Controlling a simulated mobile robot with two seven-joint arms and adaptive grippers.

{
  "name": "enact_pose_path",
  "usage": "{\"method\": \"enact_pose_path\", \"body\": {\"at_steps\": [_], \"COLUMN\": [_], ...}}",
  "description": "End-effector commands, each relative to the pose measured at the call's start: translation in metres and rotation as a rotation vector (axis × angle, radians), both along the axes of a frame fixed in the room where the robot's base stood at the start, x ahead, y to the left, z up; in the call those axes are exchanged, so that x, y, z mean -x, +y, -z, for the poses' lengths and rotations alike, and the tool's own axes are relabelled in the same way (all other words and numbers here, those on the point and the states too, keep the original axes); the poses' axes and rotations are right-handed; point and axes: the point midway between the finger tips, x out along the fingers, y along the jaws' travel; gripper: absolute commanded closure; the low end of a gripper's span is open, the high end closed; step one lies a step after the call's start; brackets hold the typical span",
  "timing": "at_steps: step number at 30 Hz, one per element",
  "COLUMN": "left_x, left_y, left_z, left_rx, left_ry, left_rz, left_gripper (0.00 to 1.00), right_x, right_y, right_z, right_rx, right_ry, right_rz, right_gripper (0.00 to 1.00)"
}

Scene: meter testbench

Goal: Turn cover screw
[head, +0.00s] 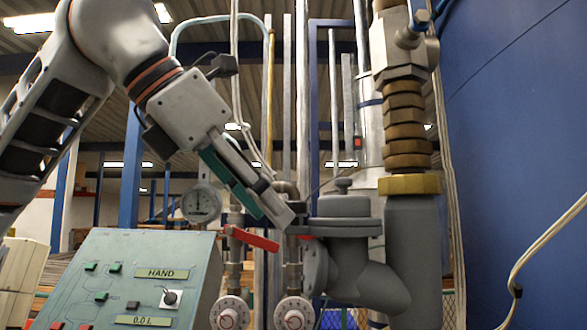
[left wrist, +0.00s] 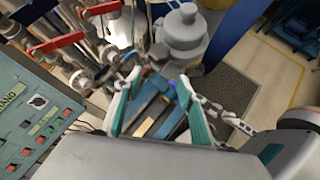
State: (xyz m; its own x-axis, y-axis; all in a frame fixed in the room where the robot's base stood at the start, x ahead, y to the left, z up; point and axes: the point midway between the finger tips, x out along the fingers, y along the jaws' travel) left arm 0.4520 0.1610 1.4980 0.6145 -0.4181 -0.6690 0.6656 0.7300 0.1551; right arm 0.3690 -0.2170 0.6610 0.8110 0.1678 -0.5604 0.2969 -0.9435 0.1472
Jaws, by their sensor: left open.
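The cover screw is a small grey knob (head: 343,185) on top of the round grey cover (head: 345,207) of the grey pipe housing (head: 350,262). In the left wrist view the knob (left wrist: 188,12) and cover (left wrist: 184,32) show at the top, beyond the fingertips. My left gripper (head: 282,208) comes in from the upper left and points down to the right. In the head view its tips are just left of the cover, at about its height. In the left wrist view the gripper (left wrist: 160,80) is open with nothing held between its teal-padded fingers. My right gripper is not in view.
A green control panel (head: 125,280) stands at the lower left. A red lever (head: 252,239), a gauge (head: 201,204) and two dial meters (head: 293,314) sit on pipes left of the housing. A thick brass-fitted pipe (head: 404,115) rises just right of the cover.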

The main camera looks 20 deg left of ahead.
Motion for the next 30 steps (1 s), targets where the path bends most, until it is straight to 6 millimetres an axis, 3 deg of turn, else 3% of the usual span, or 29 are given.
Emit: {"method": "enact_pose_path", "body": {"at_steps": [1,9,13,18,23,30], "left_x": [-0.006,-0.032,-0.045,-0.054,-0.053,-0.05], "left_y": [0.004,0.033,0.052,0.067,0.058,0.024], "left_z": [-0.007,-0.025,-0.035,-0.04,-0.036,-0.021], "left_rx": [0.011,0.182,0.304,0.39,0.398,0.396], "left_ry": [0.054,0.139,0.088,0.024,0.012,0.014], "left_rz": [0.091,0.629,0.805,0.905,0.923,0.923], "left_gripper": [0.6,0.6,0.6,0.6,0.6,0.6], "right_x": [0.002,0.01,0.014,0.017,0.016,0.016], "right_y": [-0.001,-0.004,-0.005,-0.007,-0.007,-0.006], "right_z": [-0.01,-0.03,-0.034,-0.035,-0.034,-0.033], "right_rx": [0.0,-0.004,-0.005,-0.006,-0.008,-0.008], "right_ry": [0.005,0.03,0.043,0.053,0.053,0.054], "right_rz": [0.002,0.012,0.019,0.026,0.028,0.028], "right_gripper": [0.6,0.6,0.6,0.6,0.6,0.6]}}
